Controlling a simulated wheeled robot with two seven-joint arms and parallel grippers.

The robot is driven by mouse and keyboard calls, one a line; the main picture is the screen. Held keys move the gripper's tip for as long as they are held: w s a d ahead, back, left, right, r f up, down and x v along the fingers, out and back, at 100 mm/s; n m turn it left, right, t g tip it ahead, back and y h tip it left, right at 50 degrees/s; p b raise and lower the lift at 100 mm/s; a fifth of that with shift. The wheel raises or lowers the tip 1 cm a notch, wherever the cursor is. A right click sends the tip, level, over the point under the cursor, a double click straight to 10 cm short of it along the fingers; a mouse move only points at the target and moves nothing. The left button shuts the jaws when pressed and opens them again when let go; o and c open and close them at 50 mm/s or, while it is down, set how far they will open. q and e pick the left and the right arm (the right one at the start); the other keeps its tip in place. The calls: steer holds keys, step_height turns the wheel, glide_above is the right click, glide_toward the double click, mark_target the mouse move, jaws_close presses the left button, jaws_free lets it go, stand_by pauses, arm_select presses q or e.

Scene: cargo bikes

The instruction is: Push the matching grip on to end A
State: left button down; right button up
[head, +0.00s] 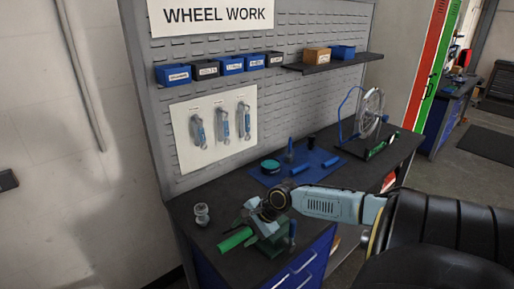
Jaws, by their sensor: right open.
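A green vise (272,243) stands on the near part of the dark bench. A green cylinder, seemingly a grip (235,239), points out to its left. A short blue piece (293,230) shows at the vise's right side. Two blue cylinders that look like grips, one nearer the left (302,169) and one nearer the right (331,162), lie on a blue mat (262,178). My right gripper (250,212) is open over the vise; its fingers are small and hard to separate from it. My wrist hides part of the vise. No end letter is readable. My left gripper is out of view.
A teal-topped tin (270,166) and a dark blue upright bottle (290,150) are on the mat. A silver part (202,214) stands near the bench's left edge. A wheel (370,115) stands at the right. A pegboard (290,90) rises behind the bench.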

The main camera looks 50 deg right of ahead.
steer(key=p+v, duration=0.1)
steer(key=v, duration=0.7)
steer(key=shift+p, duration=0.3)
